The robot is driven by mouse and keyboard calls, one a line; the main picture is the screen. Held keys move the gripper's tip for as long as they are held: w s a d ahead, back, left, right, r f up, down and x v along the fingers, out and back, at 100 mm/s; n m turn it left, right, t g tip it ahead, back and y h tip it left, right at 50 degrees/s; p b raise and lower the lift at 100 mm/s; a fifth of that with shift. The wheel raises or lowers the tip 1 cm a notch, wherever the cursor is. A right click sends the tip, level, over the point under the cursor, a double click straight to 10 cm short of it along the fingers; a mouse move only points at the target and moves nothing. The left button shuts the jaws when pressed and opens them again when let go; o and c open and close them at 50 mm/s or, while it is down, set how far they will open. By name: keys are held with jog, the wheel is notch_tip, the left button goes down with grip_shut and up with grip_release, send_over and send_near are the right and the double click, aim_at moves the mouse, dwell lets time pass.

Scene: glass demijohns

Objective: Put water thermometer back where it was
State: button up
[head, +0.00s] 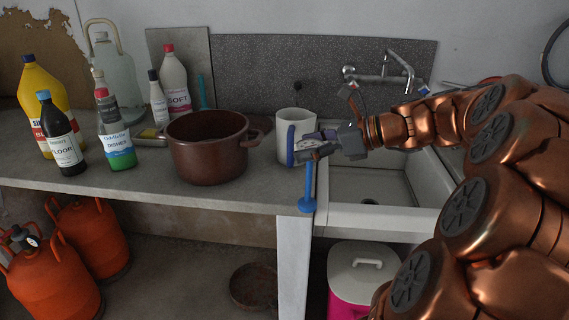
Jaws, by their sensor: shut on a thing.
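My gripper (312,149) is in front of the white container (296,117), at the left edge of the sink. It is shut on a slim blue thing, which I take to be the water thermometer (308,183). It hangs upright below the fingers, with a wider round blue lower end in front of the counter's front edge. Its upper part is hidden by the fingers. A blue upright bar (290,146) shows just left of the fingers, in front of the white container; I cannot tell what it belongs to.
A brown pot (208,152) stands left on the counter (150,195), with several bottles and a glass demijohn (118,75) beyond. The sink (372,184) with its tap (385,75) is right. A lidded bin (364,268) and orange gas cylinders (92,235) stand below.

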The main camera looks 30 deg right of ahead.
jog(key=w+d+f+p, duration=0.1)
jog(key=w+f, duration=0.1)
jog(key=w, duration=0.5)
jog(key=w+d+f+p, duration=0.1)
jog(key=w+d+f, duration=0.1)
jog(key=w, duration=0.5)
jog(key=shift+f+p, duration=0.3)
jog(key=shift+f, duration=0.15)
jog(key=shift+d, duration=0.1)
jog(key=o, duration=1.8)
jog(key=shift+f, duration=0.1)
jog(key=shift+c, duration=0.2)
